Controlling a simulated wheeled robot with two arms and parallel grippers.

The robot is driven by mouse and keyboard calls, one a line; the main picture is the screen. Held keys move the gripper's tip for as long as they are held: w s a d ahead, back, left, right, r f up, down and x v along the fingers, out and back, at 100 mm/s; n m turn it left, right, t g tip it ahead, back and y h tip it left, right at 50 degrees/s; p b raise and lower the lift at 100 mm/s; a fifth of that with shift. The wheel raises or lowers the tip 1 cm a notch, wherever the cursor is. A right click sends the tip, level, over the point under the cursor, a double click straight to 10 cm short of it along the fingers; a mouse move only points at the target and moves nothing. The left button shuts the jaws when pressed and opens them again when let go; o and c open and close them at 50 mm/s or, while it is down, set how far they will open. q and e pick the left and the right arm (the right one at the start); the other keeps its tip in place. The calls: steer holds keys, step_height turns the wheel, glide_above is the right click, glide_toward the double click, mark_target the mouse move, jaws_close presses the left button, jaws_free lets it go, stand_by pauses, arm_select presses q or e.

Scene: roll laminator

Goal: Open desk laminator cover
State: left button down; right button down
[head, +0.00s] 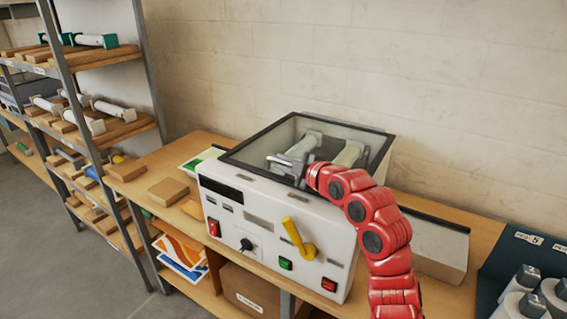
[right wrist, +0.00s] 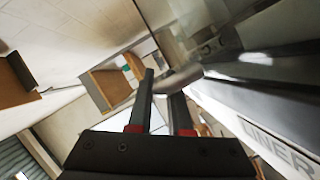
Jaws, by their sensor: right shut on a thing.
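The desk laminator (head: 262,222) is a white box on the wooden bench, with switches and a yellow lever (head: 297,238) on its front. Its cover (head: 258,136) is a clear panel in a dark frame, lying over the top and looking closed; pale rollers (head: 348,153) show through it. My right gripper (head: 283,162) is at the cover's front edge, shut on the cover handle. In the right wrist view the grey curved handle (right wrist: 180,77) passes between the two dark fingers (right wrist: 161,88). The gripper hides part of the handle in the head view. My left gripper is out of view.
A shelf rack (head: 92,135) with rolls and wooden blocks stands at left. A grey tray-like panel (head: 437,243) and a dark tray with white rolls (head: 522,303) are at right. The wall is close behind.

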stand_by(0.3)
steer(key=shift+w+r+b, duration=0.1)
steer(key=shift+r+b, duration=0.4)
steer(key=shift+r, duration=0.35)
steer(key=w+d+r+m+g+p, duration=0.1)
steer(key=w+d+r+p, duration=0.1)
steer(key=r, duration=0.5)
steer(key=w+d+r+m+g+p, duration=0.1)
steer(key=w+d+r+p, duration=0.1)
steer(key=r, duration=0.5)
steer(key=w+d+r+m+p, duration=0.1)
steer(key=w+r+m+p, duration=0.1)
steer(key=r+p, duration=0.3)
step_height(320, 180, up, 2)
steer(key=shift+w+d+r+g+p, duration=0.2)
steer(key=shift+w+d+g+p, duration=0.2)
steer(key=shift+w, duration=0.5)
steer(key=shift+y, duration=0.3)
